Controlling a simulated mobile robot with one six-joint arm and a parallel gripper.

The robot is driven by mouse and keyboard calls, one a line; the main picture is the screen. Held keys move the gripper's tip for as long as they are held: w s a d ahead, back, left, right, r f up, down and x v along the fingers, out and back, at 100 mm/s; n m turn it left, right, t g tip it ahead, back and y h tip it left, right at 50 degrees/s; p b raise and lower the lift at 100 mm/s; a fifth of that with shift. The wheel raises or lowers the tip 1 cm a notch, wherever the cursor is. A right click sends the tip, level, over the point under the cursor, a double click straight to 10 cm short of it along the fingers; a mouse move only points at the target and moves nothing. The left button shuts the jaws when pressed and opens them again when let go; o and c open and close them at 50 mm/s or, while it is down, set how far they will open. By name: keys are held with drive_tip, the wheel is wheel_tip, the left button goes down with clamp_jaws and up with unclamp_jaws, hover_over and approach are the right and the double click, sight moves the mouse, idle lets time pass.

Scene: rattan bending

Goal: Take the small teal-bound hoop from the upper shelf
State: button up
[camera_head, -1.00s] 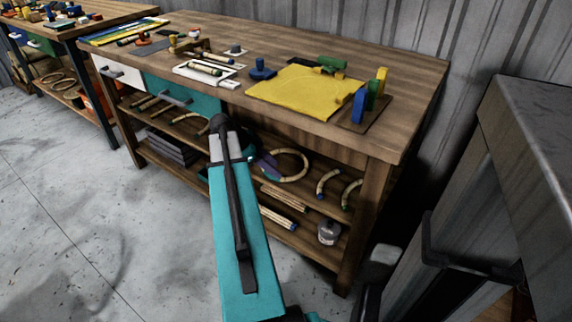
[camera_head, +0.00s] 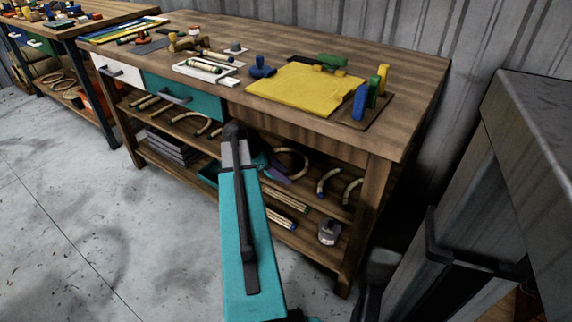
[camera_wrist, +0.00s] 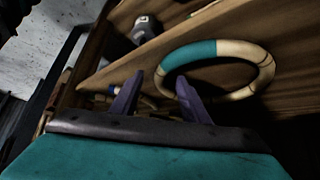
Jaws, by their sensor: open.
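The small teal-bound hoop is a pale rattan ring with a teal wrapped section (camera_wrist: 190,54) in the wrist view. In the head view its pale rim (camera_head: 307,162) shows on the upper shelf (camera_head: 328,208), partly hidden behind my gripper (camera_head: 280,173). In the wrist view my gripper (camera_wrist: 160,82) is open, with its two purple fingers apart and nothing held between them. The tip of the right finger overlaps the near left part of the hoop. Whether it touches the hoop I cannot tell.
Curved rattan pieces (camera_head: 323,182) lie right of the hoop on the same shelf. Straight rods (camera_head: 280,221) and a grey can (camera_head: 329,232) are on the lower shelf. The bench top (camera_head: 400,60) is close above, and a bench leg (camera_head: 364,215) stands at the right.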

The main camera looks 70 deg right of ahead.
drive_tip(key=shift+s+d+f, duration=0.2)
drive_tip(key=shift+s+f, duration=0.2)
drive_tip(key=shift+f, duration=0.15)
clamp_jaws()
